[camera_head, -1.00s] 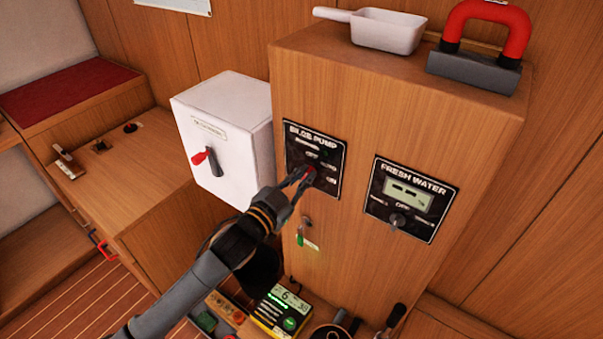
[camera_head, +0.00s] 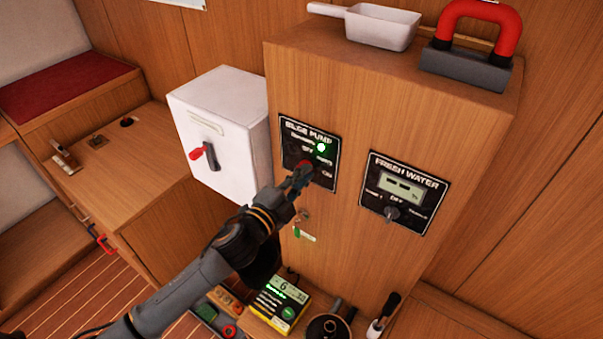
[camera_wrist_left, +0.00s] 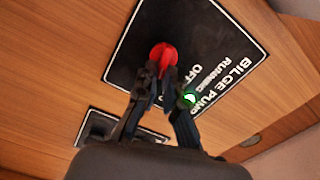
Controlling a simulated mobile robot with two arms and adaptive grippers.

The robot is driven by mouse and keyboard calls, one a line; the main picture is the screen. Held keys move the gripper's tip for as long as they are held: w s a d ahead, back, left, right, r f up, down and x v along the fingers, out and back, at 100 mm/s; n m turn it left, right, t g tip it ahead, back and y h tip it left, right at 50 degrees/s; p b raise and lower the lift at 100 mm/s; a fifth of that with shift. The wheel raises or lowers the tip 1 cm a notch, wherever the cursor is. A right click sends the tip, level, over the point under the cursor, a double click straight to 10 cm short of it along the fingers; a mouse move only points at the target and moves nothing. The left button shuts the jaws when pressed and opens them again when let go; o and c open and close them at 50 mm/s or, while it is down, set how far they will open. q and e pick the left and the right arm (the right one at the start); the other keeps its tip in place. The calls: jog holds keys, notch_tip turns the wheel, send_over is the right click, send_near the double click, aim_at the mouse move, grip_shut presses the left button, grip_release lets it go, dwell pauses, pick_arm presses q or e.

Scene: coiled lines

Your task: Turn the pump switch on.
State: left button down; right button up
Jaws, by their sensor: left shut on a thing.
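The black bilge pump panel (camera_head: 290,142) is on the front of the wooden cabinet. It also shows upside down in the wrist view (camera_wrist_left: 135,45). Its red switch knob (camera_wrist_left: 162,57) is between the fingertips of my left gripper (camera_head: 303,174), which is shut on it. A green lamp (camera_head: 321,147) on the panel is lit, and it shows beside a finger in the wrist view (camera_wrist_left: 190,98). The fingers hide part of the panel's lower lettering and most of the knob in the head view. My right gripper is not in view.
A fresh water panel (camera_head: 425,212) is to the right. A white box (camera_head: 225,130) with a red-tipped handle (camera_head: 206,154) is to the left. A key with a green tag (camera_head: 304,235) hangs below. A scoop (camera_head: 380,27) and a red-handled tool (camera_head: 470,62) lie on top.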

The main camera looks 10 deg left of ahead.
pick_arm(q)
jog(key=shift+f+m, duration=0.25)
jog(key=shift+m, duration=1.35)
jog(key=c, duration=1.4)
grip_release()
jog(key=shift+c, duration=0.2)
jog(key=v, duration=1.2)
jog(key=shift+f, duration=0.1)
